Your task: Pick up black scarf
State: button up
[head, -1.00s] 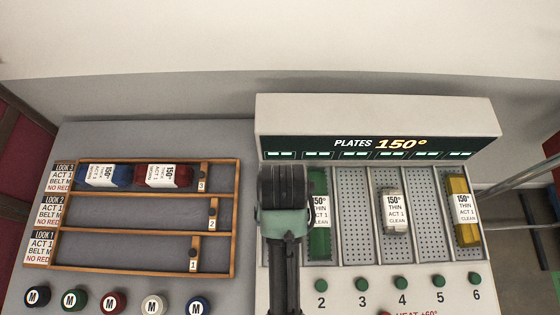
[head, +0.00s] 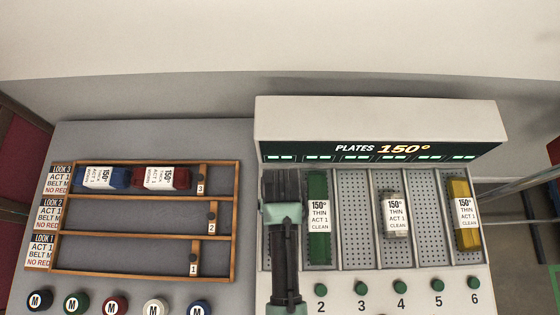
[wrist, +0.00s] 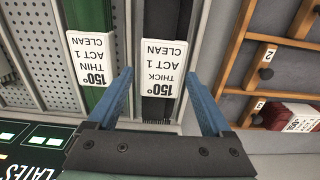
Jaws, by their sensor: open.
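The black scarf (wrist: 168,20) lies in a slot of the plate unit in the wrist view, with a white label reading 150° THICK ACT 1 CLEAN. My gripper (wrist: 160,76) is open, with one blue finger on each side of the scarf's labelled part. I cannot tell whether the fingers touch it. In the head view my gripper (head: 283,180) and arm cover the leftmost slot and hide the scarf.
A green scarf (head: 319,240) lies in slot 2, right beside my gripper. A pale grey roll (head: 395,230) is in slot 4 and a yellow one (head: 460,190) in slot 6. A wooden rack (head: 145,235) at left holds blue (head: 120,178) and red (head: 182,179) rolls.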

jog(key=shift+a+f+p, duration=0.1)
jog(key=shift+f+p, duration=0.2)
jog(key=shift+f, duration=1.8)
jog(key=c, duration=1.3)
jog(key=shift+r, duration=0.1)
